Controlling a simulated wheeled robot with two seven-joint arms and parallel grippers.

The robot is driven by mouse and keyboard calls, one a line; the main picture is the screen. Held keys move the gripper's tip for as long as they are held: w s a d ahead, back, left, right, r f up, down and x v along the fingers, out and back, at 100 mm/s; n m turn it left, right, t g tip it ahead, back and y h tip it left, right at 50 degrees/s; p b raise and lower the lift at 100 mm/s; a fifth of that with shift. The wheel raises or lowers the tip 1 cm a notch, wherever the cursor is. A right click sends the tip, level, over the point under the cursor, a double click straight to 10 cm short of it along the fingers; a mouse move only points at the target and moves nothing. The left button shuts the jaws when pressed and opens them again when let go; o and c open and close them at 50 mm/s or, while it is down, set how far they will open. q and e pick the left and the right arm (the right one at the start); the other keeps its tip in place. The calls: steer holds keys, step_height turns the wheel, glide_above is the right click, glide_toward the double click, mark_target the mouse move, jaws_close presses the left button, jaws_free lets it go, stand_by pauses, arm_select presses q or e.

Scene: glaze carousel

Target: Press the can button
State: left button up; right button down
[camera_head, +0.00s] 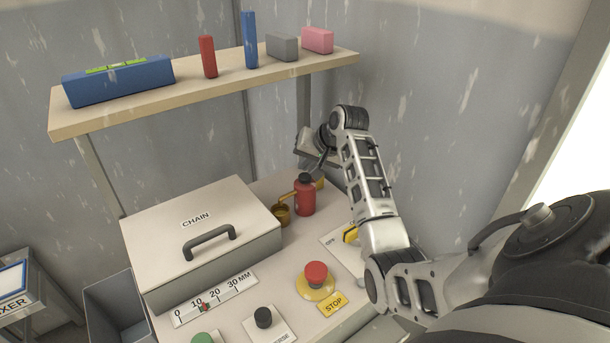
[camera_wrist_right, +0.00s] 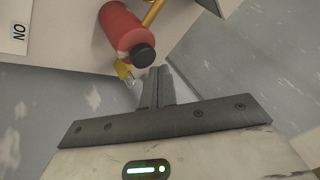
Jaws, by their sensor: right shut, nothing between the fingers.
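The red can (camera_head: 305,198) stands upright on the bench beside the chain box, with a black button (camera_head: 305,179) on top and a brass spout to its left. In the right wrist view the can (camera_wrist_right: 120,28) is near the top and its black button (camera_wrist_right: 143,55) faces the fingertips. My right gripper (camera_head: 318,169) is just behind and above the can; its fingers show in the wrist view (camera_wrist_right: 155,80), shut and empty. The fingertips appear close to the button; I cannot tell whether they touch. My left gripper is not in view.
A brass cup (camera_head: 282,214) sits under the spout. The box marked CHAIN (camera_head: 165,215) is at left. A red stop button (camera_head: 316,274) and a black knob (camera_head: 263,317) are in front. A shelf (camera_head: 190,93) with several blocks hangs above.

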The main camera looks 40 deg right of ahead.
mark_target(306, 177)
steer(key=shift+r, duration=0.1)
steer(key=shift+r, duration=2.45)
